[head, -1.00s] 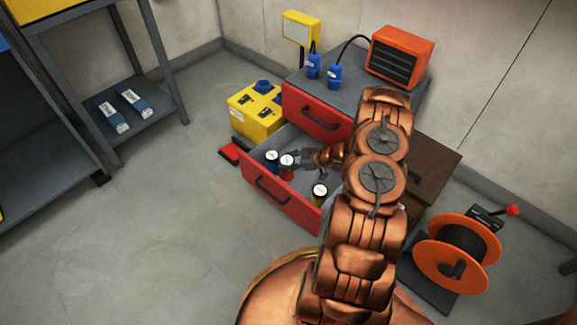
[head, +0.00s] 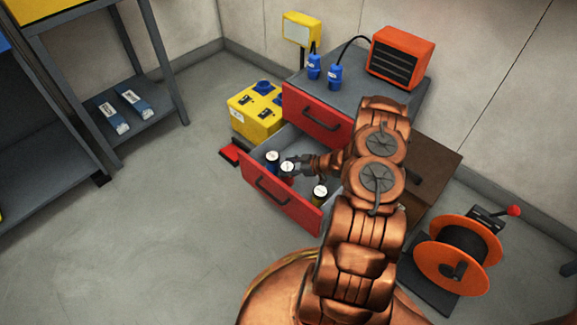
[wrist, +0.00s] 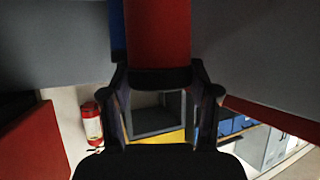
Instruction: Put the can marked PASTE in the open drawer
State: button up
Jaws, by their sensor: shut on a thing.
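The open lower drawer (head: 300,208) has a red front and grey inside. My gripper (head: 297,168) is over the drawer, shut on a red can with a white top (head: 288,168). The red can also shows in the wrist view (wrist: 158,35) between the fingers of my gripper (wrist: 163,85). A blue can (head: 271,158) stands close beside it on the left, and a yellow can (head: 319,193) stands in the drawer to the right. The lettering is too small to read, so I cannot tell which can is marked PASTE. The red can's bottom is hidden in the head view.
The upper red drawer (head: 316,112) is shut. On the cabinet are blue plugs (head: 335,76) and an orange heater (head: 398,58). A yellow box (head: 255,112) stands left of the cabinet, an orange cable reel (head: 455,255) on the right. Open floor lies left of the drawer.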

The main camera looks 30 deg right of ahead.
jog(key=o, duration=1.5)
jog(key=shift+r, duration=0.15)
jog(key=shift+r, duration=0.5)
jog(key=p+v, duration=0.2)
jog(key=v, duration=0.5)
jog(key=shift+s+d+r, duration=0.1)
jog(key=shift+s+d, duration=0.05)
jog(key=shift+s, duration=0.05)
jog(key=shift+r, duration=0.1)
